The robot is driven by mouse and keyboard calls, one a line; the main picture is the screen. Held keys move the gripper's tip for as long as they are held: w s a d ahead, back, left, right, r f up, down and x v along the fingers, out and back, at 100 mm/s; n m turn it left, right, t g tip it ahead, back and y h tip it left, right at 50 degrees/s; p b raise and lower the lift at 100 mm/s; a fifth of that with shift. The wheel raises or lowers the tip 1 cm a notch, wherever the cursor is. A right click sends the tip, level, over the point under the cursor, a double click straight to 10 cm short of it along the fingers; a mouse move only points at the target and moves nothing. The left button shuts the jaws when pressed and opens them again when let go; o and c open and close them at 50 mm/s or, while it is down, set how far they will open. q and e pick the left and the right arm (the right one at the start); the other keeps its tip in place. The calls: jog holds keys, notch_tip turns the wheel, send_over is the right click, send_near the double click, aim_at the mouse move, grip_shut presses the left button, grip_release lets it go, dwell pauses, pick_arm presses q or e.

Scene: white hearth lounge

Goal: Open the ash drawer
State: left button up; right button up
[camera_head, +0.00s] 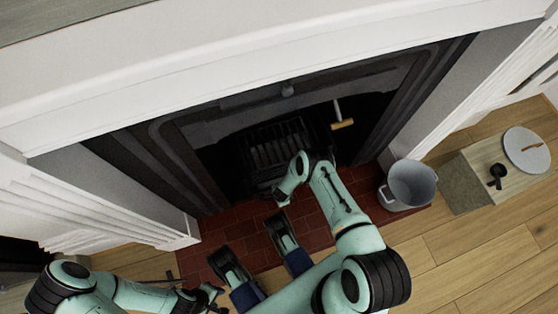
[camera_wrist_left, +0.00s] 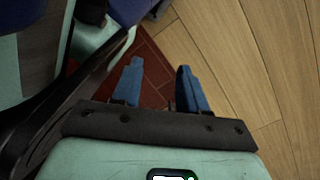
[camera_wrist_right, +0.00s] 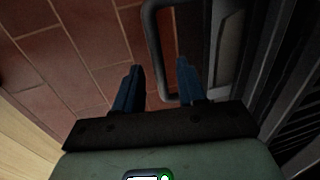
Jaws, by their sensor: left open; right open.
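The ash drawer is dark and low in the fireplace. In the right wrist view its grey-black front (camera_wrist_right: 229,50) has a dark looped bar handle (camera_wrist_right: 151,35). My right gripper (camera_wrist_right: 160,78) is open there, and the handle's lower bend appears between its two blue fingers; I cannot tell whether they touch it. In the head view my right arm reaches to the firebox and its wrist hides most of the drawer. My left gripper (camera_head: 212,294) is open and empty, low over the floor; the left wrist view shows its spread fingers (camera_wrist_left: 160,76) above red tile and wood.
A dark grate (camera_head: 275,143) sits in the firebox. A grey metal bucket (camera_head: 408,187) stands on the right of the red tiled hearth (camera_head: 315,228).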

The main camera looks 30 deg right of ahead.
jog(key=shift+f, duration=0.15)
jog(key=shift+c, duration=0.3)
grip_shut()
jog(key=shift+s, duration=0.1)
